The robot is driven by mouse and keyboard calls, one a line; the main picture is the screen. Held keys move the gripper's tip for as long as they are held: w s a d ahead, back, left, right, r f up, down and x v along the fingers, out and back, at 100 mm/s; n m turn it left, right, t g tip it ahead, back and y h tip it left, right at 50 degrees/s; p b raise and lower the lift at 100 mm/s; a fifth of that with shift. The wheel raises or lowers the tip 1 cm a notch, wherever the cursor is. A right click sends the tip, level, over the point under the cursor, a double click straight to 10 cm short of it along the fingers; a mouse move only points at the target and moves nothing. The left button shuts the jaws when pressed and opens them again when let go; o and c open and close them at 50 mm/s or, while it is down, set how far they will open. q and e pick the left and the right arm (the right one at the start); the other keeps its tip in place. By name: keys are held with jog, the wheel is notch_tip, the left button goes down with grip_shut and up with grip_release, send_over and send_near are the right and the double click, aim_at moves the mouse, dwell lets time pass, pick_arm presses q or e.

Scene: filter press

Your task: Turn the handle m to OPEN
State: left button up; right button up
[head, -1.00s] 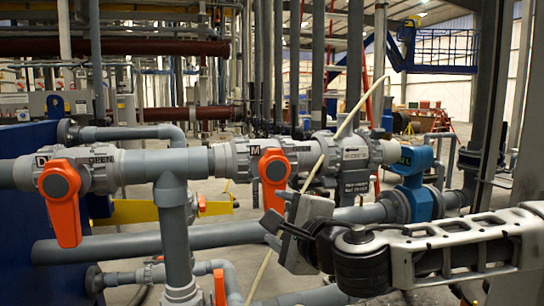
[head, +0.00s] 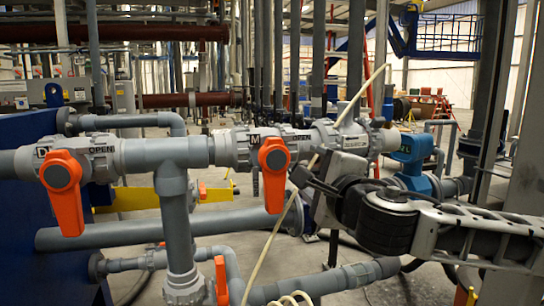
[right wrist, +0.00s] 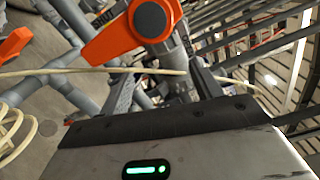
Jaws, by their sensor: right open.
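The orange handle m (head: 274,170) hangs down from the grey valve beside the M label (head: 256,138), with OPEN lettering to its right on the valve. In the right wrist view the orange handle (right wrist: 125,35) is at the top, just ahead of the fingers. My right gripper (head: 300,180) is just right of the handle in the head view, open and apparently empty. In the right wrist view my right gripper (right wrist: 160,85) has its fingers spread, with the handle's pivot beyond them. Contact cannot be made out. My left gripper is not in view.
A thin cream hose (head: 266,255) runs diagonally by my right gripper and crosses the right wrist view (right wrist: 80,71). A second orange handle (head: 65,195) on valve D hangs down at left. Grey pipes run below, and a blue actuator (head: 412,150) stands at right.

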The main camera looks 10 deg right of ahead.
aim_at(276, 188)
jog(key=a+f+m, duration=0.1)
jog(key=m, duration=0.4)
jog(key=a+f+m, duration=0.2)
jog(key=m, duration=0.3)
jog(key=w+a+f+m, duration=0.1)
jog(key=a+m, duration=0.1)
jog(key=m, duration=0.3)
jog(key=shift+w+a+f+b, duration=0.1)
jog(key=shift+f+b, duration=0.05)
jog(key=shift+b, duration=0.25)
jog(key=w, duration=0.4)
jog(key=shift+w+a+f+p, duration=0.1)
jog(key=shift+w+p, duration=0.25)
jog(key=shift+p, duration=0.05)
jog(key=shift+w, duration=0.75)
